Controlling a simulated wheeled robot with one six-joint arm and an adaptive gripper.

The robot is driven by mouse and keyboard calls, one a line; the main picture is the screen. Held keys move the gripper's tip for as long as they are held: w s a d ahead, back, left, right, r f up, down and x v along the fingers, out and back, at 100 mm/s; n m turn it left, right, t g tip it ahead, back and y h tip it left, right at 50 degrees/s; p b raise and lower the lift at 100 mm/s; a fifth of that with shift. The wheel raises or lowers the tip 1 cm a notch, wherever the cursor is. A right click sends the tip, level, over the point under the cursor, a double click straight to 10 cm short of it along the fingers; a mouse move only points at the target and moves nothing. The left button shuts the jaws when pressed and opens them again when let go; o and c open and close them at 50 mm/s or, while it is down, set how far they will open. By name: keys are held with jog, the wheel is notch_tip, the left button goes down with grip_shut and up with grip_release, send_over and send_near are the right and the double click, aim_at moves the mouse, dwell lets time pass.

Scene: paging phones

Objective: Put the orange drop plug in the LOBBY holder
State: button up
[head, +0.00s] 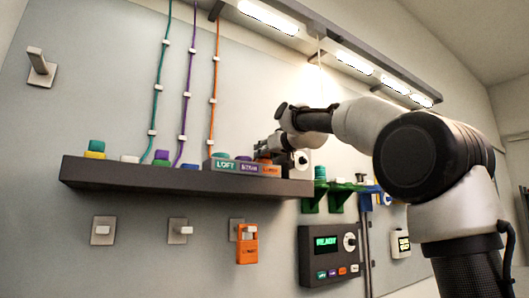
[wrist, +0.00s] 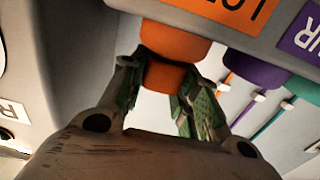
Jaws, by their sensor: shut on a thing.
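My gripper (wrist: 163,72) is shut on the orange drop plug (wrist: 166,78), with one finger on each side of it. I cannot tell how deep the plug sits in the collar. In the head view my gripper (head: 281,148) is over the right end of the labelled holder block (head: 243,167), by its small orange label. The plug is mostly hidden there.
A dark shelf (head: 180,179) carries the block and several coloured pieces. Green, purple and orange cords hang above. An orange tagged piece (head: 247,248) hangs on a wall hook below. A dark READY box (head: 328,255) is at lower right. A purple collar (wrist: 255,72) is beside the orange one.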

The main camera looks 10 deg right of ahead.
jog(key=shift+f, duration=0.1)
jog(key=shift+f, duration=0.15)
jog(key=o, duration=1)
jog(key=shift+r, duration=0.2)
jog(key=shift+s+d+r, duration=0.1)
jog(key=shift+s+r, duration=0.05)
jog(key=shift+s, duration=0.2)
jog(key=v, duration=1.1)
jog(key=shift+s+f, duration=0.2)
